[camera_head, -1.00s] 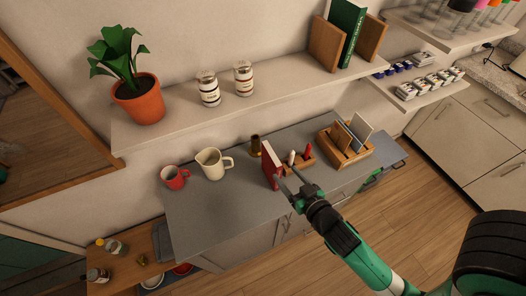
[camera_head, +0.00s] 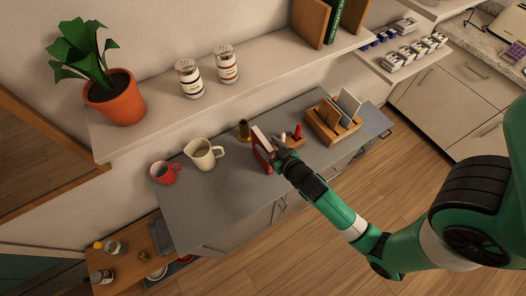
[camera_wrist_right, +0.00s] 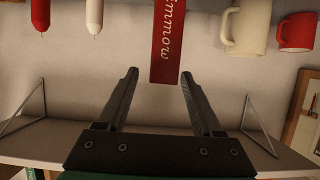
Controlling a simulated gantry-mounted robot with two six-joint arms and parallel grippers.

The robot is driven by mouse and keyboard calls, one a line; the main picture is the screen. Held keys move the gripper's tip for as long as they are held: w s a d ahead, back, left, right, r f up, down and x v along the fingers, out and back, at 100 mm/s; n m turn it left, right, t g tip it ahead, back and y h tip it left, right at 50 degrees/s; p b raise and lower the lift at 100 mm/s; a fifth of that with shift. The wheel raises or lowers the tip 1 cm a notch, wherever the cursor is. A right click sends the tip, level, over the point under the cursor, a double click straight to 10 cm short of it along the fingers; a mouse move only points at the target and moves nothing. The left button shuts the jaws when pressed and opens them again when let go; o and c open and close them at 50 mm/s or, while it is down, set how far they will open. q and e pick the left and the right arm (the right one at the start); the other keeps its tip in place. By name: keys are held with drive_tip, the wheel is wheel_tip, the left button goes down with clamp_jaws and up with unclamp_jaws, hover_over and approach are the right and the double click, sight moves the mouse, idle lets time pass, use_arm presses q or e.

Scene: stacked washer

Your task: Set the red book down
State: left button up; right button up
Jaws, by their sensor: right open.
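The red book (camera_head: 262,150) stands upright on the grey counter (camera_head: 205,215), beside a small wooden holder. In the right wrist view, which looks upside down, its red spine (camera_wrist_right: 165,45) with pale lettering shows between the finger lines. My right gripper (camera_head: 279,146) is at the book's near right side in the head view. In the wrist view, my right gripper (camera_wrist_right: 160,74) is open, with a visible gap between each finger and the spine. Whether the fingertips reach past the spine is hard to tell. My left gripper is not in view.
A cream pitcher (camera_head: 204,155), a red mug (camera_head: 165,173) and a brass cup (camera_head: 243,130) stand left of the book. A wooden rack (camera_head: 331,124) stands to the right. A wall shelf (camera_head: 150,135) with a plant and jars overhangs the counter. The counter's front left is clear.

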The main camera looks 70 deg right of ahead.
sight(258, 137)
drive_tip(key=x, duration=0.4)
clamp_jaws()
idle(1.3)
